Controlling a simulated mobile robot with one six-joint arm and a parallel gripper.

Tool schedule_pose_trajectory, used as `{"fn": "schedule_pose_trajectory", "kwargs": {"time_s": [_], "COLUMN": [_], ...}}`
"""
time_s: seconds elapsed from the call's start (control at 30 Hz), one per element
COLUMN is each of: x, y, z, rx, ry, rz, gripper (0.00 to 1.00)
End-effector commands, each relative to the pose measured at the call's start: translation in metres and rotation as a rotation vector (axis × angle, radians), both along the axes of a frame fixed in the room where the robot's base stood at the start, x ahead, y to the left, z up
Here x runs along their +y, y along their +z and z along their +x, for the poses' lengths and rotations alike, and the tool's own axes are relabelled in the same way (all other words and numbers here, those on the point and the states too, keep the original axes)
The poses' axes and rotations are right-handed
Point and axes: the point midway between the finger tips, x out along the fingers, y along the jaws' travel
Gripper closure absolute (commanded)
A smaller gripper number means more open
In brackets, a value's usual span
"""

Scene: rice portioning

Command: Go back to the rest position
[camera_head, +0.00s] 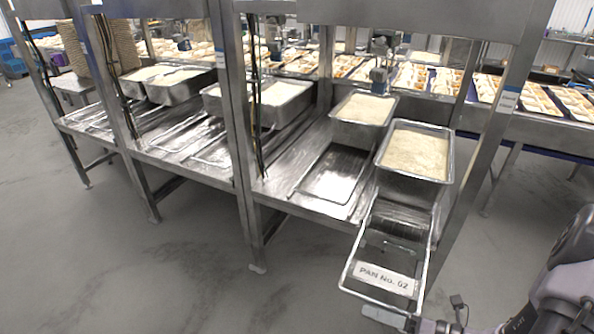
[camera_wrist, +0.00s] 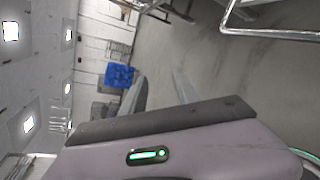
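My gripper (camera_wrist: 160,85) shows in the wrist view with its two fingers apart and nothing between them. In the head view my dark arm is at the lower right, and the gripper end (camera_head: 400,319) is partly cut off by the bottom edge. It is close to the front of a metal frame (camera_head: 350,262) labelled "PAN No. 02". I cannot tell from this view whether they touch. A pan of rice (camera_head: 378,165) sits behind that frame, with a second rice pan (camera_head: 336,131) behind it.
A steel bench (camera_head: 285,183) with upright posts (camera_head: 240,130) runs to the left, holding more rice pans (camera_head: 165,92). Conveyors with food trays (camera_head: 535,100) lie behind. The floor (camera_head: 150,270) in front is clear. A blue crate stack (camera_wrist: 119,75) shows far off in the wrist view.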

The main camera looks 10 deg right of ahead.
Motion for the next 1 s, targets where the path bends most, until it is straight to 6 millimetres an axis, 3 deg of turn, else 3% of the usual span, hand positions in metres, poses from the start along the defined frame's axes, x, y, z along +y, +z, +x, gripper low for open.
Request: {"fn": "schedule_pose_trajectory", "kwargs": {"time_s": [0.03,0.2,0.3,0.43,0.63,1.0], "x": [0.026,0.099,0.122,0.134,0.138,0.138], "y": [0.031,0.106,0.14,0.18,0.22,0.226], "z": [0.001,-0.035,-0.061,-0.084,-0.099,-0.1], "rx": [-0.095,-0.493,-0.777,-1.144,-1.471,-1.506], "ry": [0.2,0.885,1.252,1.62,1.854,1.875], "rz": [-0.172,-0.754,-1.091,-1.501,-1.888,-1.939], "gripper": [0.64,0.64,0.64,0.64,0.64,0.64]}}
